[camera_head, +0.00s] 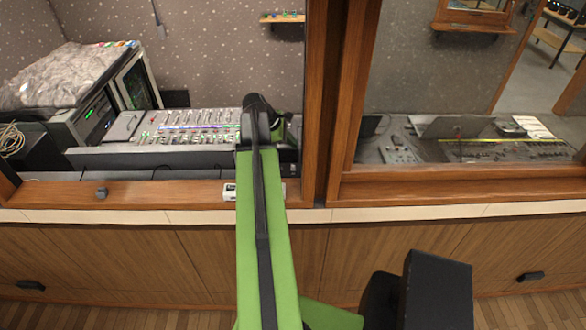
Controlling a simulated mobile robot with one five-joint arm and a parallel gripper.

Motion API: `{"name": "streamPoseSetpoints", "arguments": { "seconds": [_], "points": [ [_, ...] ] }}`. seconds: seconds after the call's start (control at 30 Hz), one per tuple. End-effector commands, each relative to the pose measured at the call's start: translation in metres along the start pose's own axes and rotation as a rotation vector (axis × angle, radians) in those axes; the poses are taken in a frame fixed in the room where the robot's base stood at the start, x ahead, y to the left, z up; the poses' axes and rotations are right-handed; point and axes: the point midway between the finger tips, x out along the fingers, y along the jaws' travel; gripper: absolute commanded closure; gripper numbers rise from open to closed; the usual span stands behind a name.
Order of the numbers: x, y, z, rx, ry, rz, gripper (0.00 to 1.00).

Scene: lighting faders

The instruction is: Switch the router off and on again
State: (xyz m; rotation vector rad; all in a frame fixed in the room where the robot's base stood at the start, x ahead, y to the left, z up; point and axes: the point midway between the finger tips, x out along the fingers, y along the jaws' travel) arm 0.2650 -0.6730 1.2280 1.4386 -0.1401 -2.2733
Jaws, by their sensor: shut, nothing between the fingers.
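A small white box (229,192) lies on the wooden ledge, partly hidden behind my green arm; it may be the router, but I cannot tell. No switch on it can be made out. My arm rises through the middle of the view to a dark joint near the mixing desk. A short green part of it shows just right of that joint. My gripper's fingers are not visible; the arm hides whatever lies behind it.
Beyond the ledge (160,193) stands a mixing desk (185,132) with several faders. A rack unit (85,118) with green lights is at the left. A wooden post (328,100) divides the window. A small dark knob (102,193) sits on the ledge.

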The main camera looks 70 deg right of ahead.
Motion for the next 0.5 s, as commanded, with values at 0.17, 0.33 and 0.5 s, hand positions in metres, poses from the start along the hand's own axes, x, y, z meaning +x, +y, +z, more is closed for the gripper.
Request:
{"name": "streamPoseSetpoints", "arguments": {
  "seconds": [0.17, 0.33, 0.5],
  "points": [
    [0.0004, 0.0001, 0.0005, -0.001, -0.001, 0.0, 1.0],
    [0.001, -0.0005, -0.0006, -0.001, 0.0, 0.0, 1.0],
    [0.009, -0.0047, -0.0054, -0.001, 0.0, 0.0, 1.0]
  ]
}}
